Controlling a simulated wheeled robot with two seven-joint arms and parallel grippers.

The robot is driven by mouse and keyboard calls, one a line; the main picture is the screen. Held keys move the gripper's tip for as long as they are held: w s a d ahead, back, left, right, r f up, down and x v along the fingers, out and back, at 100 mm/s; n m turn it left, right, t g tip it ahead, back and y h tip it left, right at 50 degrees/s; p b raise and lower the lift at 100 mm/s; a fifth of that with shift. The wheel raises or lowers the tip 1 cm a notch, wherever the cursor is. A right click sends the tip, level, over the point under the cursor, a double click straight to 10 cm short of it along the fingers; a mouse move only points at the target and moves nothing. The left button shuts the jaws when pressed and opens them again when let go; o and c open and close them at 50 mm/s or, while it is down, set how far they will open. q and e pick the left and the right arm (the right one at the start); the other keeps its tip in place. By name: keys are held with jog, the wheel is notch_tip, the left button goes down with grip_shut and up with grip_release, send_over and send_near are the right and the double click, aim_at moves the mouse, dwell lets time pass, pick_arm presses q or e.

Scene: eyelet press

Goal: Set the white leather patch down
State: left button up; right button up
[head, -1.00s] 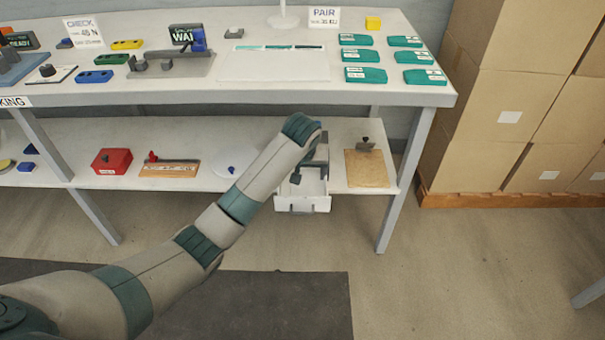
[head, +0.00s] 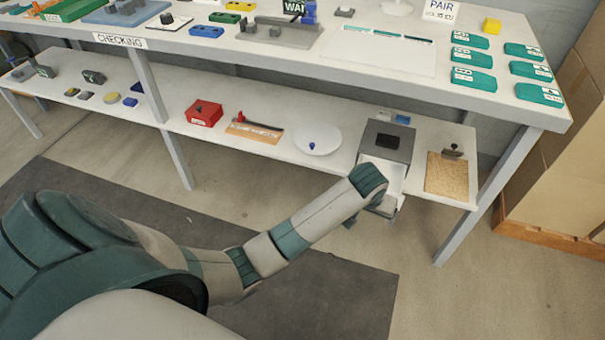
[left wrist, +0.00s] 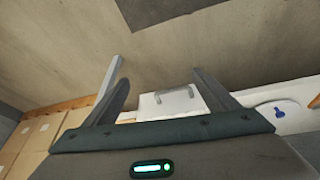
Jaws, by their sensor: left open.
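I cannot pick out the white leather patch in either view. My left gripper (head: 369,221) is open, low in front of the lower shelf, and partly hidden behind my own wrist. It is by the pulled-out white drawer (head: 396,176) of a small grey cabinet (head: 386,137). In the left wrist view, the two spread fingers of my left gripper (left wrist: 160,78) have nothing visible held between them. The white drawer (left wrist: 168,104) with its grey handle shows beyond them. The inside of the drawer is partly hidden by my arm. My right gripper is not in view.
The lower shelf (head: 345,165) also bears a red box (head: 204,113), a white round plate (head: 318,141) and a cork board (head: 446,174). A table leg (head: 482,194) stands right of the drawer. The bench top above bears several teal pieces. Open floor lies in front.

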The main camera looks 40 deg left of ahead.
pick_arm(q)
jog(key=s+d+f+m+h, duration=0.1)
jog(key=s+f, duration=0.2)
jog(key=s, duration=0.6)
jog(key=s+d+f+m+h, duration=0.1)
jog(key=s+f, duration=0.2)
jog(key=s, duration=0.5)
jog(key=s+a+r+m, duration=0.1)
jog(key=s+a+r, duration=0.1)
jog(key=s, duration=1.4)
jog(key=shift+s+m+t, duration=0.15)
jog(key=shift+m+t, duration=0.15)
jog(key=shift+t, duration=0.1)
jog(key=shift+f, duration=0.1)
jog(key=shift+c, duration=0.2)
